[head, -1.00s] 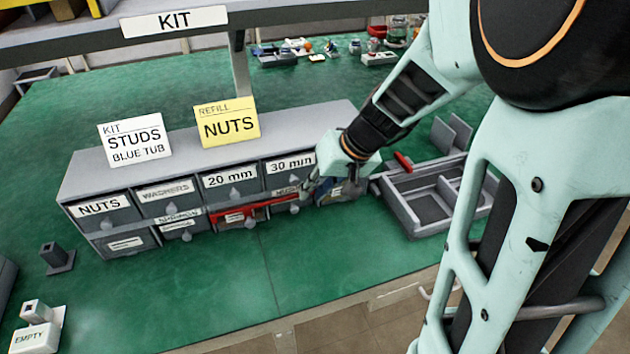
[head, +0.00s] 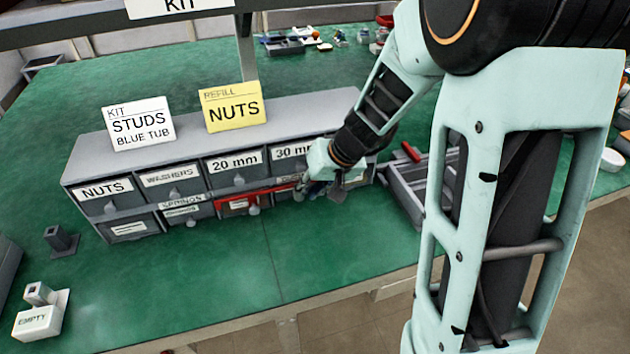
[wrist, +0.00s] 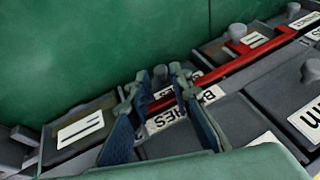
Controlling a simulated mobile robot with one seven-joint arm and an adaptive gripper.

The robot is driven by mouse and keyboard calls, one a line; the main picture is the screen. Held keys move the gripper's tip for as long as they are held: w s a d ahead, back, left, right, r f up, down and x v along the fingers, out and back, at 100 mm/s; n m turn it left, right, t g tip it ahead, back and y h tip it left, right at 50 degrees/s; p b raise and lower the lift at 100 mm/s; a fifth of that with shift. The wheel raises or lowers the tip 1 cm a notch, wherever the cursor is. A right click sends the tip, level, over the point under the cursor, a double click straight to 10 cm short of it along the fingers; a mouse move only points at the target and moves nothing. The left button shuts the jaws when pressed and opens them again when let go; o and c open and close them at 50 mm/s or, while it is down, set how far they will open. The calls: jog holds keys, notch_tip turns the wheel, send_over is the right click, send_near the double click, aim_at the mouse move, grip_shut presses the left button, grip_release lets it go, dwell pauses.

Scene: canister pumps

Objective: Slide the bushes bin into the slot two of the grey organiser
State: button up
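The grey organiser (head: 85,152) stands on the green bench with two rows of labelled bins. In the wrist view, the bushes bin (wrist: 163,119) shows a white label, partly covered by a finger. A small dark knob (wrist: 160,74) is on its front. My gripper (wrist: 158,78) has its two fingers apart, one on each side of this knob; I cannot tell whether they touch it. In the head view, my gripper (head: 313,187) is at the organiser's lower right front and hides most of this bin. The numbering of the slots cannot be read.
A red bar (head: 262,193) runs across the lower row, close to my gripper. A divided grey tray (head: 405,188) stands to the right. The bench in front of the organiser is clear, with its edge nearby.

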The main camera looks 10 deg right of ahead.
aim_at(303, 207)
jog(key=shift+x, duration=1.7)
jog(key=shift+c, duration=0.7)
grip_shut()
jog(key=o, duration=0.5)
grip_release()
jog(key=shift+o, duration=0.2)
jog(key=v, duration=1.2)
jog(key=shift+b, duration=0.35)
